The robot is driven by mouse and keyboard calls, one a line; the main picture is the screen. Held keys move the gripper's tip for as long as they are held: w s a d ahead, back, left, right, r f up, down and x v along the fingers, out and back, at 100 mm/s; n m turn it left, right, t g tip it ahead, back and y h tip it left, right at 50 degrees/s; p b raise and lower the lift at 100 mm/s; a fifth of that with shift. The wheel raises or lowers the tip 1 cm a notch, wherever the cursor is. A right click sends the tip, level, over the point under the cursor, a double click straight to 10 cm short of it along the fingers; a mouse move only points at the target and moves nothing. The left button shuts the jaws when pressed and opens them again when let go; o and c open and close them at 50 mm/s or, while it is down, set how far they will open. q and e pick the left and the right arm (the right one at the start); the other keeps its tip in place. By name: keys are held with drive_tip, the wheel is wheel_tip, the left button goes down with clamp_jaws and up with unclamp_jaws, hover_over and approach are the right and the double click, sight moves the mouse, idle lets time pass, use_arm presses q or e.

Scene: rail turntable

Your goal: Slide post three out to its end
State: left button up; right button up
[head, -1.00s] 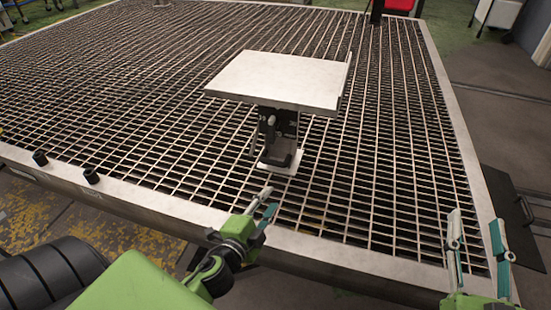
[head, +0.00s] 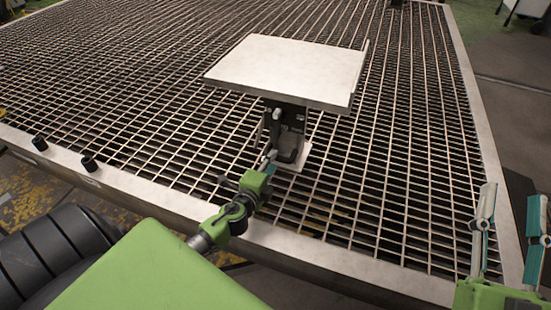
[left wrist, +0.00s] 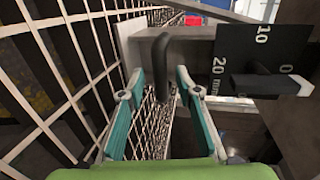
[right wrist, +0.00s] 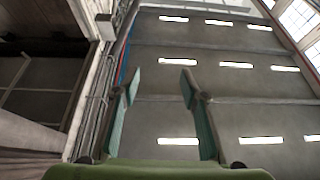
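A post with a pale flat plate (head: 290,68) on top and a dark body (head: 291,116) stands on the grating; no number shows to tell whether it is post three. In the left wrist view a dark curved handle (left wrist: 165,60) sticks out from its grey block (left wrist: 192,50). Beside it is a black scale plate (left wrist: 240,50) marked in mm, with a pointer. My left gripper (left wrist: 160,85) is open, its fingers either side of the handle's line, apart from it. It also shows in the head view (head: 268,160). My right gripper (head: 512,205) is open and empty at the right.
The grating table (head: 400,150) has a pale metal rim (head: 330,258). Two black knobs (head: 40,144) stand on its front rim at the left. The grating right of the post is clear.

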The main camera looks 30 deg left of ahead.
use_arm(q)
drive_tip(key=shift+x, duration=1.9)
use_arm(e)
drive_tip(key=s+r+t, duration=0.2)
drive_tip(key=r, duration=0.1)
drive_tip(key=shift+s+d+r+y, duration=0.1)
drive_tip(key=shift+r+y, duration=0.15)
drive_tip(key=shift+y, duration=0.05)
